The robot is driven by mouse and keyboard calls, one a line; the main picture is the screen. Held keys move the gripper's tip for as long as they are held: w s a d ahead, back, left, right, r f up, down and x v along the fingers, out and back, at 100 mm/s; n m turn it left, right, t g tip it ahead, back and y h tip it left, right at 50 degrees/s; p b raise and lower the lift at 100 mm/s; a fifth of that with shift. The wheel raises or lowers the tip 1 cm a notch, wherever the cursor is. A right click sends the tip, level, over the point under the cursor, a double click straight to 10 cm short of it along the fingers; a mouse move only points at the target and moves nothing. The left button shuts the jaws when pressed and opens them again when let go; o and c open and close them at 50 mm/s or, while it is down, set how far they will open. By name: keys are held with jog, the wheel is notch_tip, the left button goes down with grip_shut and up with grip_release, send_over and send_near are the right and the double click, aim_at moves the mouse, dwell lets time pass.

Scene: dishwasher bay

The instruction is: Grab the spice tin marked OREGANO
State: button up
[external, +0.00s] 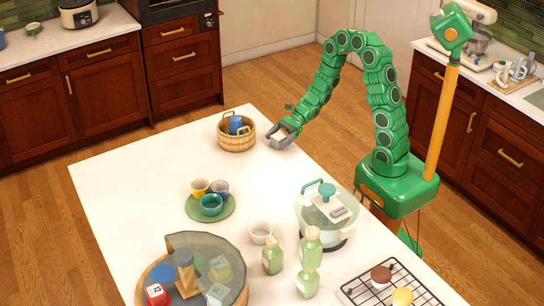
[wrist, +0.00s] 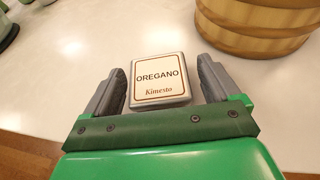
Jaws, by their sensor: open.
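The spice tin (wrist: 159,80) shows in the wrist view with a pale label reading OREGANO and Kimesto. It lies on the white island top with its label facing up. My gripper (wrist: 160,82) is open, with one grey finger on each side of the tin. A gap of pale counter shows between each finger and the tin. In the external view my gripper (external: 283,134) reaches down near the island's far right edge, and the tin is mostly hidden there by the fingers.
A wooden-look basket (external: 236,138) with a blue item in it stands just left of my gripper, and its side shows in the wrist view (wrist: 258,22). Cups on a green plate (external: 228,212), a glass-lidded pot (external: 325,212) and green bottles stand farther toward the front.

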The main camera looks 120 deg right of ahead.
jog(key=shift+x, duration=1)
jog(key=c, duration=1.1)
